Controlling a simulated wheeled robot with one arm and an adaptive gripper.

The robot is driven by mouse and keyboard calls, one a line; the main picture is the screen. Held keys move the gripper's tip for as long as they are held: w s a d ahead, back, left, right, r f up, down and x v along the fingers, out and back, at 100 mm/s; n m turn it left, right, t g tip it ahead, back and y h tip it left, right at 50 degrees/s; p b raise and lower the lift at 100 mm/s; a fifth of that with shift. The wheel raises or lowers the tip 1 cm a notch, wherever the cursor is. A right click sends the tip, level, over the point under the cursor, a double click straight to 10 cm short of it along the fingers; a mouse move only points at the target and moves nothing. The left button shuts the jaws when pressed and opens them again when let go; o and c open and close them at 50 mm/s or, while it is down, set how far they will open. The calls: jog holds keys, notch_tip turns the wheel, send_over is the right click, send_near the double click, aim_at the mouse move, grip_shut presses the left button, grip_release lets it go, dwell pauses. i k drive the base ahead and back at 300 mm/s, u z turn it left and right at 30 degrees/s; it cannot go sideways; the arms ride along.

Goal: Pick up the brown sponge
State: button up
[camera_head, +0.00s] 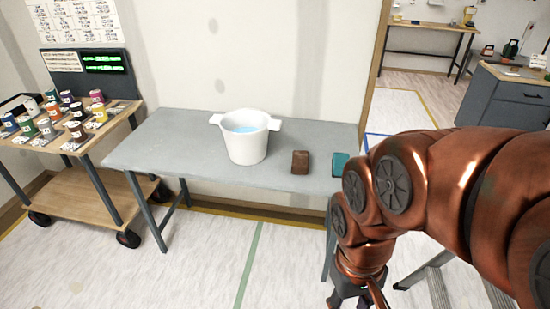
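The brown sponge (300,162) is a small dark block on the grey table (190,145), right of the white bucket. A teal sponge-like block (340,163) sits to its right, close to my arm. My copper-coloured arm comes in from the right and bends down in front of the table's right end. My gripper (352,299) is at the bottom edge of the view, below the table top and well apart from the brown sponge. Its fingers are mostly cut off by the frame, so its opening does not show.
A white bucket (247,147) with blue liquid stands mid-table. A wheeled wooden cart (100,185) with several paint cans is at the left. A grey cabinet (515,100) and a far workbench (432,27) are at the right. A metal ladder-like frame (437,286) is at the lower right. The floor before the table is clear.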

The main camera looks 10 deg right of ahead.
aim_at(300, 166)
jog(key=u, duration=0.5)
jog(key=i, duration=1.15)
